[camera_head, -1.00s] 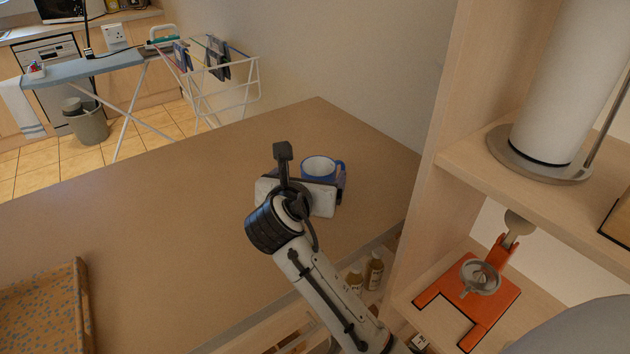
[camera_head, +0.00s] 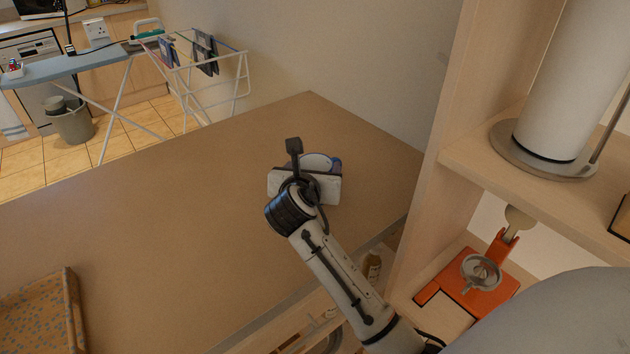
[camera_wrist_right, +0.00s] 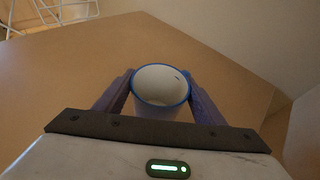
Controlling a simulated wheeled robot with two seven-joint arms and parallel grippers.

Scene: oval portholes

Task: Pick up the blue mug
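The blue mug (camera_head: 321,161) stands upright on the brown counter (camera_head: 170,215), near its far right part. Its white inside and blue rim show in the right wrist view (camera_wrist_right: 161,84), and it looks empty. My right gripper (camera_head: 312,172) is at the mug and hides much of it in the head view. In the right wrist view its two purple-looking fingers (camera_wrist_right: 161,92) are spread apart, one on each side of the mug. I cannot tell whether they touch it. My left gripper is not in view.
A wooden shelf unit (camera_head: 450,130) stands to the right, holding a white cylinder (camera_head: 562,80) and an orange stand (camera_head: 465,283). A patterned tray (camera_head: 75,310) lies at the counter's lower left. The counter's middle is clear. A wall rises behind the mug.

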